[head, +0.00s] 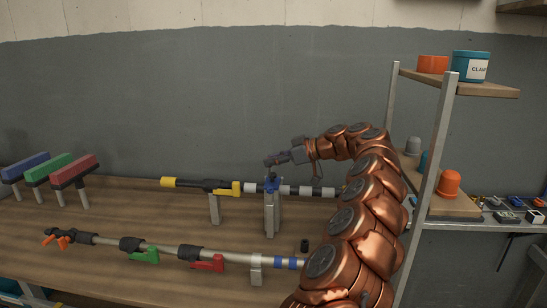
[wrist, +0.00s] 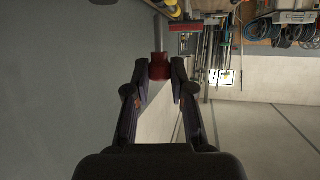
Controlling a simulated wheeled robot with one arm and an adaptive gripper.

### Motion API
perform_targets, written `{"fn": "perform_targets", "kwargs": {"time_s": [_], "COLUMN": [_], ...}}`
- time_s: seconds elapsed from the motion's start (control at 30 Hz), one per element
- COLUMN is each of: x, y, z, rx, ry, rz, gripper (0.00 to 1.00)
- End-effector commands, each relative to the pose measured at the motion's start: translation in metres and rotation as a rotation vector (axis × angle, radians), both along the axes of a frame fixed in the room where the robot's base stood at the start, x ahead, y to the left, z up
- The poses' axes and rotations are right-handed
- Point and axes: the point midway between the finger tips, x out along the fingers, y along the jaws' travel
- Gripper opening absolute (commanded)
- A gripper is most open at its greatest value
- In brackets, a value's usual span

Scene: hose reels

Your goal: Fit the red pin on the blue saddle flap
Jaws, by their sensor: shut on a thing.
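My gripper (head: 275,161) is above the bench, over and slightly behind a grey post with a blue part (head: 272,185) on top, probably the blue saddle flap. In the wrist view, my gripper (wrist: 160,80) is shut on a red cylindrical piece with a grey shaft, which I take for the red pin (wrist: 159,65). The pin is too small or hidden to make out in the head view. The gripper is apart from the blue part. The flap's exact position is too small to tell.
A small black cylinder (head: 304,245) stands on the bench. Blue, green and red blocks (head: 74,170) stand at left. A shelf rack (head: 436,150) is at right.

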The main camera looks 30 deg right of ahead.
Motion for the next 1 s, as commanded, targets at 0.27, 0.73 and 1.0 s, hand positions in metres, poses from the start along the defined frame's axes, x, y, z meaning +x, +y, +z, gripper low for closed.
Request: {"fn": "perform_targets", "kwargs": {"time_s": [0.27,0.73,1.0], "x": [0.0,-0.001,-0.002], "y": [-0.001,-0.002,-0.002], "z": [-0.022,-0.036,-0.034], "rx": [-0.001,-0.002,-0.001], "ry": [0.0,-0.002,-0.003], "rz": [-0.002,-0.004,-0.003], "gripper": [0.0,0.0,0.0]}}
